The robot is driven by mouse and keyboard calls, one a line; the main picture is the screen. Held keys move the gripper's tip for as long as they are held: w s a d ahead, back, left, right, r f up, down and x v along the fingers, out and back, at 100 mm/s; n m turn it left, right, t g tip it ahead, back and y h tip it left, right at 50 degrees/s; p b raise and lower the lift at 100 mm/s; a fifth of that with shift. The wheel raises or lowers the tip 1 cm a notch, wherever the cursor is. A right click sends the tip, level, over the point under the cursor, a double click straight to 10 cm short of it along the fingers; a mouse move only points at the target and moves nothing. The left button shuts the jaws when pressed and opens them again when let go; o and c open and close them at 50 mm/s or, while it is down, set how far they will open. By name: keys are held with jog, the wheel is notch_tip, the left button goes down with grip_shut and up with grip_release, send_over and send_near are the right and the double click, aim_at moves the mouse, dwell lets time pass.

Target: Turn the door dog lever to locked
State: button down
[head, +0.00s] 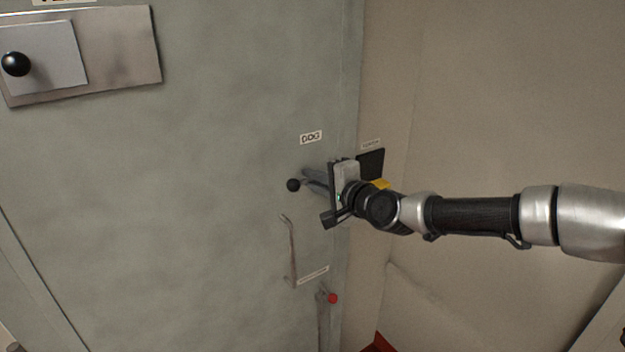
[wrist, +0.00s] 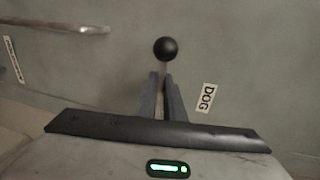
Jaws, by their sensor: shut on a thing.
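The door dog lever ends in a black ball knob (head: 293,185) on the grey-green door, just below the DOG label (head: 311,137). In the wrist view the knob (wrist: 166,49) stands just beyond my fingertips, with the DOG label (wrist: 207,97) to the right. My gripper (head: 312,180) reaches in from the right at the lever. In the wrist view my gripper (wrist: 162,84) has its two fingers close together on the lever's thin shaft behind the knob. Most of the shaft and its pivot are hidden by the fingers and gripper body.
A bent door handle (head: 292,250) is below the lever, with a red knob (head: 333,298) lower down. A metal plate with another black knob (head: 16,64) is at upper left. A beige wall (head: 480,110) stands close on the right, behind my arm.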

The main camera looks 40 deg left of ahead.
jog(key=shift+r, duration=0.2)
jog(key=c, duration=1.9)
grip_release()
jog(key=shift+f, duration=0.1)
jog(key=shift+o, duration=0.2)
jog(key=b+v, duration=0.1)
jog(key=v, duration=1.6)
jog(key=shift+d, duration=0.15)
